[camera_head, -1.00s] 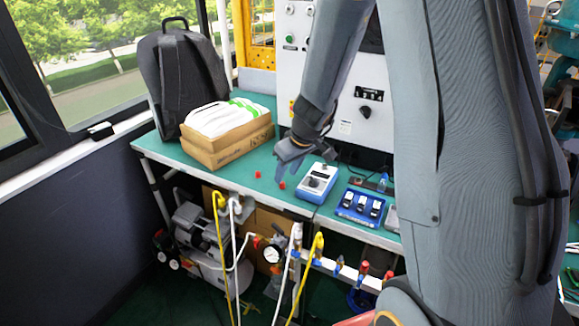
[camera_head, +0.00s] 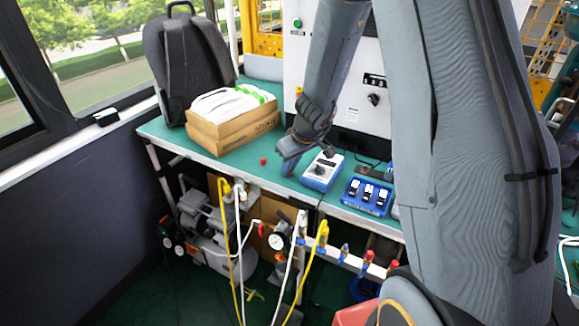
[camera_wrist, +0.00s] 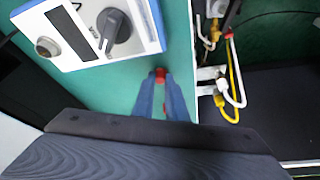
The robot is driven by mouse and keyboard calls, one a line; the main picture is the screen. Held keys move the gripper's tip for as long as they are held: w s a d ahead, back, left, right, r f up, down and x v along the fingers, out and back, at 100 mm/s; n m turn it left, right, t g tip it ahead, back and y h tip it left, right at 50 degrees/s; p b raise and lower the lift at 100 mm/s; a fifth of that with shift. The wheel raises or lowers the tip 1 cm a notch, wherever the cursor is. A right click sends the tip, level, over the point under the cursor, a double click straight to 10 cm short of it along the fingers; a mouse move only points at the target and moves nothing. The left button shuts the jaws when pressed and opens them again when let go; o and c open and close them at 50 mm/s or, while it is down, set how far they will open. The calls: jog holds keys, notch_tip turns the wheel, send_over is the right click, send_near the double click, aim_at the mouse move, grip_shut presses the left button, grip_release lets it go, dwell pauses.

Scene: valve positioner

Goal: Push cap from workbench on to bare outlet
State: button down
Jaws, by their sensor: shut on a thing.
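My gripper (camera_head: 288,170) is low over the front part of the green workbench (camera_head: 240,172), fingers pointing down. In the wrist view, its blue-grey fingers (camera_wrist: 161,82) are closed on a small red cap (camera_wrist: 160,75) that shows at their tips. Another red cap (camera_head: 263,161) lies on the bench, left of my gripper in the head view. Under the bench's front edge, a white manifold (camera_head: 352,262) carries several outlets. One outlet (camera_head: 345,249) shows no red cap and no hose; two to its right have red tops (camera_head: 369,256).
A blue-and-white meter box (camera_head: 323,172) stands close to the right of my gripper, with a blue switch box (camera_head: 368,196) beyond. A carton (camera_head: 234,130) and backpack (camera_head: 188,66) stand at the left. Yellow and white hoses (camera_head: 228,240) hang before the bench.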

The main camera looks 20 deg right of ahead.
jog(key=c, duration=2.4)
grip_release()
grip_shut()
jog(key=shift+r+p, duration=0.9)
jog(key=shift+r, duration=0.1)
jog(key=shift+r+p, duration=1.7)
jog(key=shift+r, duration=0.3)
